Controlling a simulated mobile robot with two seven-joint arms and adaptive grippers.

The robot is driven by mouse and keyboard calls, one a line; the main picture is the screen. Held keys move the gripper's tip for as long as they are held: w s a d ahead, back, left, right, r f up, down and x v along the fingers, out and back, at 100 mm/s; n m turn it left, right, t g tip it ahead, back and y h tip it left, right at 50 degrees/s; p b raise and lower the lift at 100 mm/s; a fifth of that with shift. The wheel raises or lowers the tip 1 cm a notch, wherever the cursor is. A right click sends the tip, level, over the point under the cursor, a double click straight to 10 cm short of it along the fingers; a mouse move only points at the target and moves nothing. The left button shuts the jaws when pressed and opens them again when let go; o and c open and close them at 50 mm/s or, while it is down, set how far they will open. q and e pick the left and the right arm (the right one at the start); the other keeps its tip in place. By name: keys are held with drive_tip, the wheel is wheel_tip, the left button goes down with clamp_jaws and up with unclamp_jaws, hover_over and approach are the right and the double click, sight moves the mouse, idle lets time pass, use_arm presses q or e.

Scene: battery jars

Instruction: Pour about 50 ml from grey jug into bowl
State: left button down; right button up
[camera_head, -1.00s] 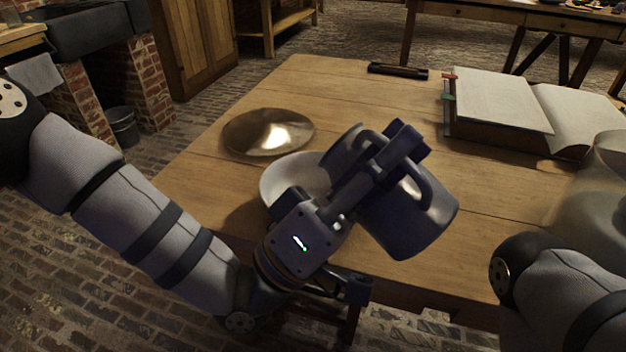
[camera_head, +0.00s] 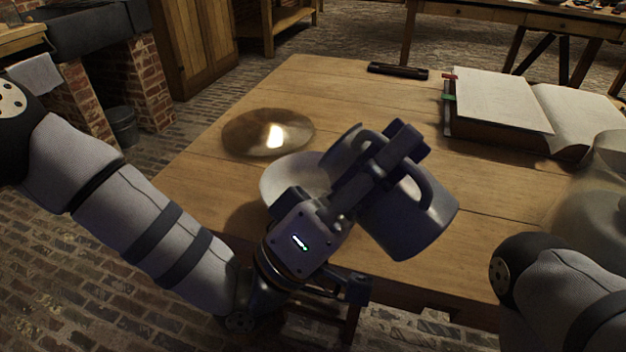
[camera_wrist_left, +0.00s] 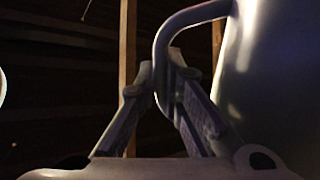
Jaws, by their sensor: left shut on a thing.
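The grey jug (camera_head: 413,226) is in the head view, right of the white bowl (camera_head: 281,175), held above the table and tilted with its upper end toward the bowl. My left gripper (camera_head: 398,150) is shut on the jug's handle and hides part of the jug. In the left wrist view the jug wall (camera_wrist_left: 264,75) fills the right side, and the fingers (camera_wrist_left: 165,95) close around its handle (camera_wrist_left: 163,45). The bowl is partly hidden behind the gripper and jug. No stream of liquid is visible. My right gripper is out of view; only part of that arm shows.
A brass-coloured shallow dish (camera_head: 255,135) sits behind the bowl on the wooden table (camera_head: 340,85). A dark bar (camera_head: 398,71) lies at the back edge. An open book (camera_head: 505,105) is at the back right. A clear glass vessel (camera_head: 597,200) stands at the right.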

sight(428, 241)
use_arm(q)
drive_tip(key=shift+s+d+m, duration=0.1)
drive_tip(key=shift+m, duration=0.2)
drive_tip(key=m+g+p, duration=0.1)
drive_tip(key=d+r+m+g+p, duration=0.1)
drive_tip(key=m+g, duration=0.1)
drive_tip(key=s+m+g+p, duration=0.1)
drive_tip(key=m+g, duration=0.1)
drive_tip(key=shift+d+r, duration=0.15)
drive_tip(key=shift+r, duration=0.05)
drive_tip(key=d+f+m+g+y+p, duration=0.1)
drive_tip(key=s+d+m+g+y, duration=0.1)
drive_tip(key=m, duration=0.1)
drive_tip(key=s+d+f+m+g+p, duration=0.1)
drive_tip(key=m, duration=0.1)
drive_tip(key=shift+s+f+y+p, duration=0.2)
drive_tip(key=shift+f+y+p, duration=0.1)
drive_tip(key=shift+y+p, duration=0.1)
drive_tip(key=m+y+p, duration=0.1)
drive_tip(key=s+d+f+m+y+p, duration=0.1)
drive_tip(key=f+m+y, duration=0.1)
drive_tip(key=shift+s+d+f+m+p, duration=0.15)
drive_tip(key=shift+d+f+m+p, duration=0.1)
drive_tip(key=shift+m+p, duration=0.15)
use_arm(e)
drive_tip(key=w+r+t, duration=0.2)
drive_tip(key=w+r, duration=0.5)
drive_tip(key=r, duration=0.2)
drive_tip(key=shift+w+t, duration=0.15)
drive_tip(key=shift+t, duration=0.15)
